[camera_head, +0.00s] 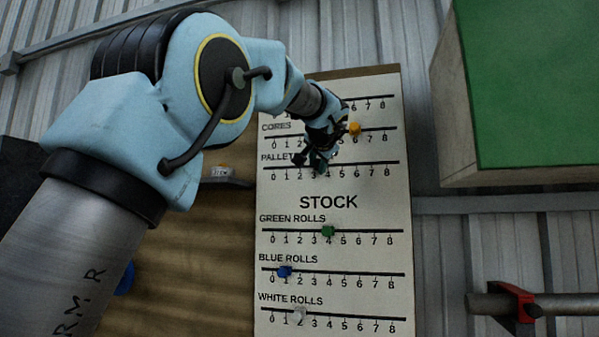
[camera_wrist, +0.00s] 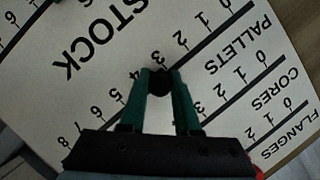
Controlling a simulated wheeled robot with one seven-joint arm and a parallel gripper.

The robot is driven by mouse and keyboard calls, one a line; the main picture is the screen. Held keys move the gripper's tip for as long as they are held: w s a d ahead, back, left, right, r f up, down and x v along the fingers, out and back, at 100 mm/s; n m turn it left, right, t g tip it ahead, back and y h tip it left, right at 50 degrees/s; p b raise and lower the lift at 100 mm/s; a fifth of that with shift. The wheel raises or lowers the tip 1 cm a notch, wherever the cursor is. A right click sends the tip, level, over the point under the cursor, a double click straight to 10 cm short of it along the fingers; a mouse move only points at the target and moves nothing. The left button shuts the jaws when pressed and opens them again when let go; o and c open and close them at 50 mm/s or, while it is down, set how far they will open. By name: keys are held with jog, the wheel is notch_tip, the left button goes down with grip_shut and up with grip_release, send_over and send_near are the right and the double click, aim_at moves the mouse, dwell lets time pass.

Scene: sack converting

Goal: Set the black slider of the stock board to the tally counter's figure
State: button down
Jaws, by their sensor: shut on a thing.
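The white stock board (camera_head: 385,215) stands in the middle of the head view. My gripper (camera_head: 318,166) is at its PALLETS scale. In the wrist view my gripper (camera_wrist: 160,88) has its two teal fingers shut on the black slider (camera_wrist: 160,82). The slider sits on the PALLETS line near figure 3, between 2 and 4; its exact mark is hard to tell behind the fingers. A small pale object, perhaps the tally counter (camera_head: 220,171), sits left of the board; its figure is too small to read.
Other sliders on the board are yellow (camera_head: 355,128), green (camera_head: 328,231), blue (camera_head: 285,271) and white (camera_head: 299,315). A green-topped box (camera_head: 530,80) juts in at upper right. A pipe with a red clamp (camera_head: 520,300) is at lower right. My arm hides part of the upper scales.

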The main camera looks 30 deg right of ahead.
jog(key=s+d, duration=0.4)
jog(key=shift+s+d, duration=0.1)
jog(key=shift+d, duration=0.15)
jog(key=c, duration=0.6)
grip_release()
jog(key=b, duration=0.5)
send_near(338, 169)
jog(key=shift+v, duration=2.5)
